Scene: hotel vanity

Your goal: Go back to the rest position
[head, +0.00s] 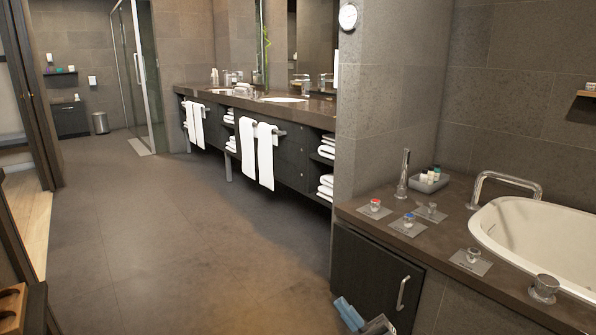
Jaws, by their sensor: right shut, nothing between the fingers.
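My right gripper (362,320) shows only in part at the bottom edge of the head view, as pale blue and grey pieces. It is in front of the dark cabinet door under the bath deck, low and apart from the things on the deck. It is shut and empty. The rest of my right arm is cut off by the frame. My left gripper is out of the picture.
The bath deck (447,203) holds a grey tray of small bottles (428,182), taps and a white tub (540,235). The cabinet door has a metal handle (402,293). A long vanity (290,150) with hanging towels stands beyond. The floor (180,245) at left is clear.

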